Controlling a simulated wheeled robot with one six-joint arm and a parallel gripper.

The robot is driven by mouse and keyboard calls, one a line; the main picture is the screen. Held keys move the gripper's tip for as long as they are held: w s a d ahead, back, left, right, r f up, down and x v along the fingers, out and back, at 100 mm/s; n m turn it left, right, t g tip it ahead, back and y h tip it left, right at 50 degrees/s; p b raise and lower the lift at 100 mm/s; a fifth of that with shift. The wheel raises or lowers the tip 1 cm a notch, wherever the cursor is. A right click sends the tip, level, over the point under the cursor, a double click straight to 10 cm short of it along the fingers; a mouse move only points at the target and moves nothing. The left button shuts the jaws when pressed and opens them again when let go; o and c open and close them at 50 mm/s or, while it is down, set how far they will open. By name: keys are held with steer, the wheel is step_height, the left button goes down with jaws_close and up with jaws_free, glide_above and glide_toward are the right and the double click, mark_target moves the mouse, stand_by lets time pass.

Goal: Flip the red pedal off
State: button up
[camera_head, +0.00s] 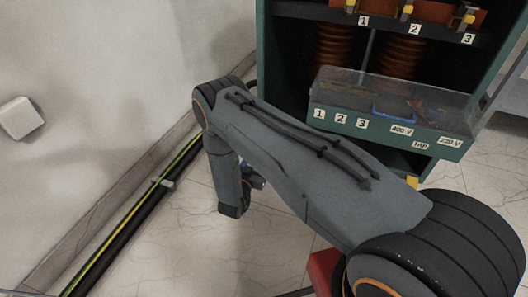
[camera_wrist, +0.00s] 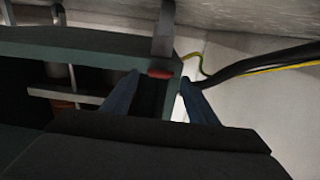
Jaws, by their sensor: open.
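In the wrist view the red pedal (camera_wrist: 160,74) is a small red piece at the right end of a dark green cabinet beam. A grey metal bar (camera_wrist: 164,32) rises just above it. My gripper (camera_wrist: 160,80) is open, its two blue-grey fingers spread, one to the left and one to the right of the pedal in the picture. I cannot tell whether either finger touches it. In the head view the pedal is not seen, and my arm hides most of the gripper.
The green transformer cabinet (camera_head: 312,113) holds copper-coloured coils (camera_head: 402,55) and a clear-covered box (camera_head: 345,85). A black and yellow-green cable (camera_head: 130,222) runs along the wall at left. It also shows in the wrist view (camera_wrist: 262,62).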

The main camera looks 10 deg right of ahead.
steer(key=shift+b+x, duration=0.8)
steer(key=shift+x, duration=1.5)
jaws_close()
